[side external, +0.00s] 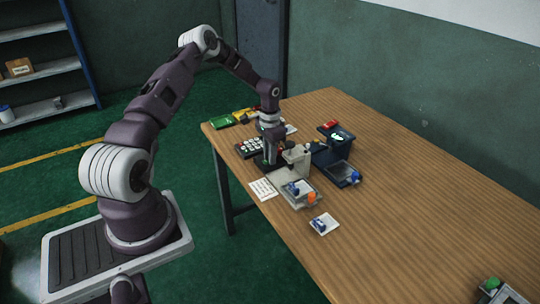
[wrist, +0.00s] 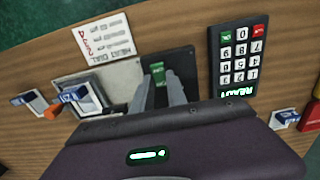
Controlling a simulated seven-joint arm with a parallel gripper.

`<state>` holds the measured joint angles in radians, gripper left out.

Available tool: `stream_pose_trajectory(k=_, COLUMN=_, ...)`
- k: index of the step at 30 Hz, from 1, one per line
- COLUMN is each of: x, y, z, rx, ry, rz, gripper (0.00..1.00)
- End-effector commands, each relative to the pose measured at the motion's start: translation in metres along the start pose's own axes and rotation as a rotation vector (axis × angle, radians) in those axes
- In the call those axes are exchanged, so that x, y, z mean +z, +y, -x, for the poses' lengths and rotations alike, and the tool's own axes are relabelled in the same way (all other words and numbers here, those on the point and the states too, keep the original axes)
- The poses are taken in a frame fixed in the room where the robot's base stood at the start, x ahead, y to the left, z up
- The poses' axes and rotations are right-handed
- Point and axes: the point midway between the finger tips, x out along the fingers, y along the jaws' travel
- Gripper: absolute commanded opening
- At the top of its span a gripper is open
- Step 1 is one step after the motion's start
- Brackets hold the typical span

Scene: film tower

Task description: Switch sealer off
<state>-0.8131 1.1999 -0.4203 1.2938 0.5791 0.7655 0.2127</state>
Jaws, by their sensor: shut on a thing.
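The sealer (side external: 297,155) is a cream machine on the wooden table, with a pale plate at its front. The plate carries a blue-and-white piece (wrist: 78,92) and an orange knob (wrist: 53,112). My gripper (side external: 268,164) is low, just left of the sealer's cream body. In the wrist view its two fingers (wrist: 158,88) reach over a dark panel (wrist: 183,70), with a small green piece (wrist: 157,70) at their tips. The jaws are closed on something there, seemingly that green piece. The contact is partly hidden by the fingers, and its lettering is too small to read.
A printed card (wrist: 104,38) lies beside the sealer. A black keypad (wrist: 238,58) with a lit green display is close on the other side. A dark machine with a tray (side external: 343,174) stands right of the sealer. The table's right half is mostly clear.

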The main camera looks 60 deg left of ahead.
Motion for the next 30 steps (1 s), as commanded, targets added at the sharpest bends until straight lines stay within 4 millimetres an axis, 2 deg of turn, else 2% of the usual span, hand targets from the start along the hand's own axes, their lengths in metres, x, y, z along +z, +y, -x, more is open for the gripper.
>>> stream_pose_trajectory(k=12, x=0.0094, y=-0.0004, z=0.0001, rx=0.001, ry=0.266, rz=0.001, gripper=0.00)
stream_pose_trajectory(k=23, x=0.0089, y=-0.0001, z=0.0004, rx=0.000, ry=0.292, rz=-0.001, gripper=0.00)
stream_pose_trajectory(k=24, x=0.0088, y=-0.0001, z=0.0004, rx=0.000, ry=0.292, rz=-0.001, gripper=0.26)
stream_pose_trajectory(k=26, x=0.0088, y=-0.0001, z=0.0004, rx=0.000, ry=0.292, rz=-0.001, gripper=0.38)
stream_pose_trajectory(k=30, x=0.0086, y=-0.0001, z=0.0004, rx=0.000, ry=0.292, rz=0.000, gripper=0.40)
